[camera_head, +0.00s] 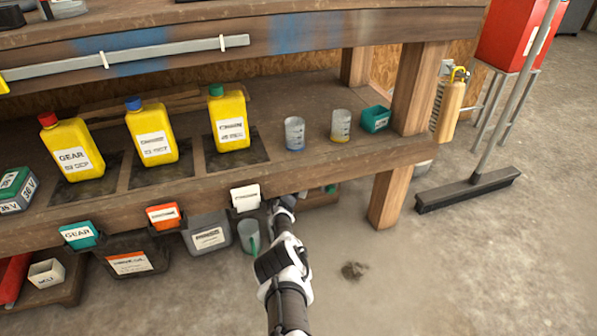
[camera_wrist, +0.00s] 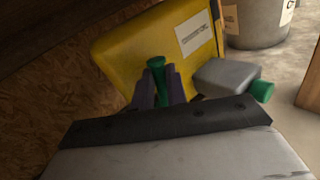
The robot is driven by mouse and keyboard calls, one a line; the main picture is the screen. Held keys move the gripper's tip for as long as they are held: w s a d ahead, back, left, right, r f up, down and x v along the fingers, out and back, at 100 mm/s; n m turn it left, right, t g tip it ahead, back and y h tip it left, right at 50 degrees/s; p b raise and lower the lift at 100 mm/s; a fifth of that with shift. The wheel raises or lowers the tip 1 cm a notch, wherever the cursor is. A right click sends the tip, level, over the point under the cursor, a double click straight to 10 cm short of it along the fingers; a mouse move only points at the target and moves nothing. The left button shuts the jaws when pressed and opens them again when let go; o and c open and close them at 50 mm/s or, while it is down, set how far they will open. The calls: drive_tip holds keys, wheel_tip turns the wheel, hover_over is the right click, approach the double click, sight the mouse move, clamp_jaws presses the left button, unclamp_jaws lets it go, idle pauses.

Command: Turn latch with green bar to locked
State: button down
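In the wrist view a green bar (camera_wrist: 158,78) stands up in front of a yellow box-shaped body (camera_wrist: 130,50) with a white label. My gripper (camera_wrist: 160,88) has its two dark fingers close on either side of the bar, with no clear gap; it looks shut on it. A grey block (camera_wrist: 225,76) with a green end (camera_wrist: 262,91) is just to the right. I cannot read whether the latch is locked. In the head view my arm reaches under the lower shelf, and the fingertips are hidden there.
The lower shelf (camera_head: 330,163) of the wooden bench lies above my gripper, with yellow bottles (camera_head: 153,135) and small cups on it. A bench leg (camera_head: 388,200) stands to the right.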

drive_tip(key=shift+w+d+f+m+g+y+p, duration=0.2)
drive_tip(key=shift+d+m+g+y+p, duration=0.1)
drive_tip(key=shift+d+m+g+p, duration=0.45)
drive_tip(key=shift+w+d+f+m+g+y+p, duration=0.2)
drive_tip(key=shift+d+m+g+y+p, duration=0.2)
drive_tip(key=shift+m, duration=0.55)
drive_tip(key=c, duration=1.4)
unclamp_jaws()
drive_tip(key=shift+s+r, duration=0.1)
drive_tip(key=shift+s, duration=0.05)
